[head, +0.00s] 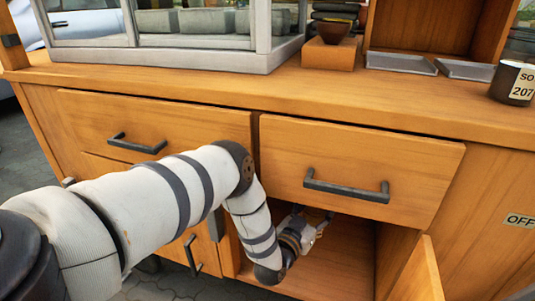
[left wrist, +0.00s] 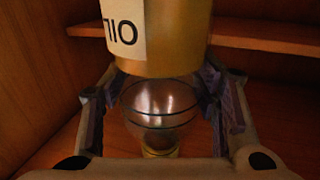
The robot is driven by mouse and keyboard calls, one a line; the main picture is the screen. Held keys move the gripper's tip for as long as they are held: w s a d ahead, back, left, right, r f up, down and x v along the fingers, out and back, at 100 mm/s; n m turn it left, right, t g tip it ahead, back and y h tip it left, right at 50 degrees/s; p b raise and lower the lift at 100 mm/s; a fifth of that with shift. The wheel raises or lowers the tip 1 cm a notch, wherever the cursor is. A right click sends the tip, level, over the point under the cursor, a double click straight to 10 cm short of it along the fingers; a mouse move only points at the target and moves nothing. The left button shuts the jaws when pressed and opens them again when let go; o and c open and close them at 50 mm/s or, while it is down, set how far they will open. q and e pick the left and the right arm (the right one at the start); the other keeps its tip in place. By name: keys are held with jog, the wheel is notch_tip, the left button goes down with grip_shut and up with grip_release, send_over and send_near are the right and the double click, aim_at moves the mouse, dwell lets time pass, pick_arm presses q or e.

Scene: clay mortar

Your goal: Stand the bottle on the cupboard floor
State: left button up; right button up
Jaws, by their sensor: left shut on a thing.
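My left gripper (head: 312,232) reaches into the open cupboard below the right drawer. In the left wrist view its fingers (left wrist: 162,98) are closed around the rounded glass part of the bottle (left wrist: 180,40). The bottle has a gold body with a white label whose letters, OIL, appear upside down in that view. A small gold end shows below the glass part. In the head view I cannot make out the bottle clearly. The cupboard floor (head: 335,275) is bare wood where it shows. Whether the bottle touches it I cannot tell. My right gripper is not in view.
The right drawer (head: 360,165) is closed just above my gripper. The open cupboard door (head: 420,275) stands at the right of the opening. A wooden ledge (left wrist: 265,35) shows behind the bottle. The counter holds a glass case (head: 180,58) and a dark labelled cup (head: 510,83).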

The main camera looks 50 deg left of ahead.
pick_arm(q)
jog(key=f+b, duration=0.2)
jog(key=f, duration=0.1)
jog(key=f+b, duration=0.3)
jog(key=f, duration=0.1)
jog(key=f+b, duration=0.2)
jog(key=f, duration=0.1)
jog(key=shift+s+f, duration=0.2)
jog(key=shift+s, duration=0.05)
jog(key=shift+r, duration=0.35)
jog(key=o, duration=1)
jog(key=shift+f, duration=0.2)
jog(key=shift+c, duration=0.2)
jog(key=o, duration=0.4)
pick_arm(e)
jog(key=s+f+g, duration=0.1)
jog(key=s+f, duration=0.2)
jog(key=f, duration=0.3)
pick_arm(q)
jog(key=shift+r, duration=0.25)
jog(key=p+v, duration=0.3)
jog(key=v, duration=0.8)
jog(key=shift+s+d, duration=0.15)
jog(key=shift+s, duration=0.3)
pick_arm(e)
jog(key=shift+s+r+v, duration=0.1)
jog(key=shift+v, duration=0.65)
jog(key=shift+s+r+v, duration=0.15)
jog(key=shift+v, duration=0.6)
